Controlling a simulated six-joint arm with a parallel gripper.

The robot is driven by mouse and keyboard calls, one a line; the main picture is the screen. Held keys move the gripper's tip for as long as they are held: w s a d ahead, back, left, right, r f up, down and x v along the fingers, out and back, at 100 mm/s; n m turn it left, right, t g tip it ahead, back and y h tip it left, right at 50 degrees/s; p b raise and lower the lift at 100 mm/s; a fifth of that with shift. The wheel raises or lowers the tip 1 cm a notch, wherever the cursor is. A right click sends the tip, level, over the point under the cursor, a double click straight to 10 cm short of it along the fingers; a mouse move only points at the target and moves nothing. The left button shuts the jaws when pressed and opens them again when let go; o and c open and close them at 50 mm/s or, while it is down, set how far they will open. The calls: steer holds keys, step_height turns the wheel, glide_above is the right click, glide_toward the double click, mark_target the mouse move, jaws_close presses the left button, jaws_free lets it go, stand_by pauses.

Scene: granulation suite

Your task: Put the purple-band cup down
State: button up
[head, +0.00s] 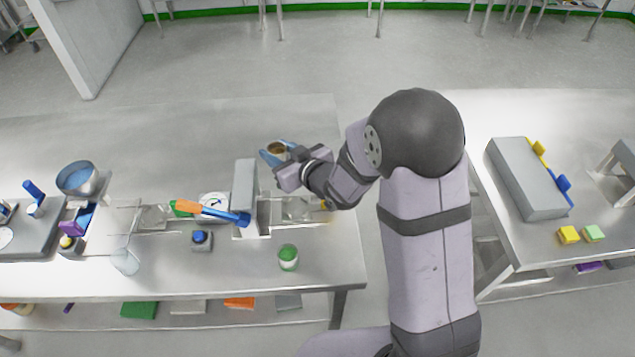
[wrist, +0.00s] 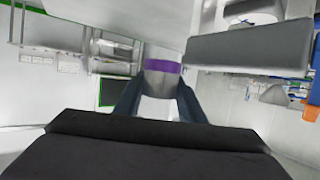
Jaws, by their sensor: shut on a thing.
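The purple-band cup (wrist: 163,72) is between my gripper's fingers in the wrist view, its purple band facing the camera. In the head view my gripper (head: 276,151) is shut on the cup (head: 277,148), whose round brownish top shows between the blue fingers. My gripper is over the far right part of the left steel table (head: 120,265), just right of a grey upright block (head: 244,186). I cannot tell how high the cup is above the table, or whether it touches it.
A green-topped cup (head: 288,257) stands near the table's front edge. A blue-and-orange lever (head: 215,213), a dial (head: 214,202) and a blue-buttoned box (head: 201,240) lie left of the block. A blue bowl (head: 80,178) is further left. A second table (head: 560,110) stands right, across a gap.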

steer(key=w+r+n+g+y+b, duration=0.1)
steer(key=w+n+g+y+b, duration=0.2)
steer(key=w+n+b, duration=0.15)
steer(key=w+d+f+n+g+y+b, duration=0.1)
steer(key=d+f+g+b, duration=0.15)
steer(key=d, duration=0.25)
steer(key=d+f+n+g+y+b, duration=0.1)
steer(key=d+f+b, duration=0.25)
steer(key=d, duration=0.25)
steer(key=shift+w+a+f, duration=0.1)
steer(key=shift+f, duration=2.15)
steer(key=shift+w+a+f, duration=0.1)
steer(key=shift+f, duration=2.15)
steer(key=shift+f, duration=0.2)
steer(key=o, duration=1.2)
steer(key=shift+r, duration=0.1)
steer(key=shift+d+r, duration=0.1)
steer(key=shift+r, duration=0.05)
steer(key=b+v, duration=0.1)
steer(key=v, duration=1)
steer(key=shift+s+d, duration=0.2)
steer(key=shift+d, duration=0.2)
